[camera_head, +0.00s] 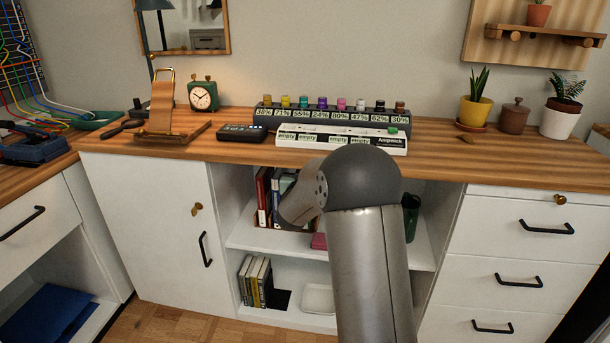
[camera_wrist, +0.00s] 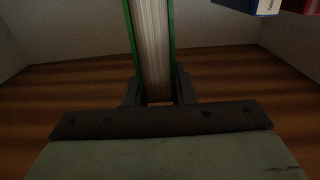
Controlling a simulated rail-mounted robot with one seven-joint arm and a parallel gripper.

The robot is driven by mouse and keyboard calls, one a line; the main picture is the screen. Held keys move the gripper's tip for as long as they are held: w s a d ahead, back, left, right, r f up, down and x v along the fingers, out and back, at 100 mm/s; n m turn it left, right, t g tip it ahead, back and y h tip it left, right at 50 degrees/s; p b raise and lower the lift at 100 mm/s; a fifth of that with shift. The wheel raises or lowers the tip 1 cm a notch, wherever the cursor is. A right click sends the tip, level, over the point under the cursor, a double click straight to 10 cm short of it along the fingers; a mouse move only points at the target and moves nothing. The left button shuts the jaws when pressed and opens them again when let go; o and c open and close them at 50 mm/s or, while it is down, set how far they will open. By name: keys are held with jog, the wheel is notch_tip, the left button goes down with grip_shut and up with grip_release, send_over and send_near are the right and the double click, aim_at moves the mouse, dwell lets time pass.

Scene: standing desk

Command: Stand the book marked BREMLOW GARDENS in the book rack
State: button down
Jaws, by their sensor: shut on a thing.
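My gripper (camera_wrist: 157,92) is shut on a green-covered book (camera_wrist: 150,45), one finger on each cover. The pale page edges face the wrist camera, so no title shows and I cannot tell whether it is BREMLOW GARDENS. In the head view my arm reaches into the open middle of the cabinet, and the gripper and held book are hidden. Red and blue books (camera_head: 263,197) stand on the upper shelf, left of my arm. Blue and red book ends also show in the wrist view (camera_wrist: 268,6), apart from the held book. I cannot make out the book rack clearly.
Several books (camera_head: 255,280) stand on the lower shelf beside a black object (camera_head: 282,299) and a white tray (camera_head: 318,298). A dark green cup (camera_head: 410,217) stands at the right of the upper shelf. The wooden desktop (camera_head: 440,150) overhangs the shelves.

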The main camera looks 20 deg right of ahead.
jog(key=shift+p+x, duration=0.6)
jog(key=shift+x, duration=1.85)
jog(key=shift+f+b, duration=2)
jog(key=shift+f, duration=0.25)
jog(key=c, duration=1.1)
grip_release()
jog(key=shift+c, duration=0.2)
jog(key=shift+f, duration=0.15)
jog(key=shift+s+a, duration=0.15)
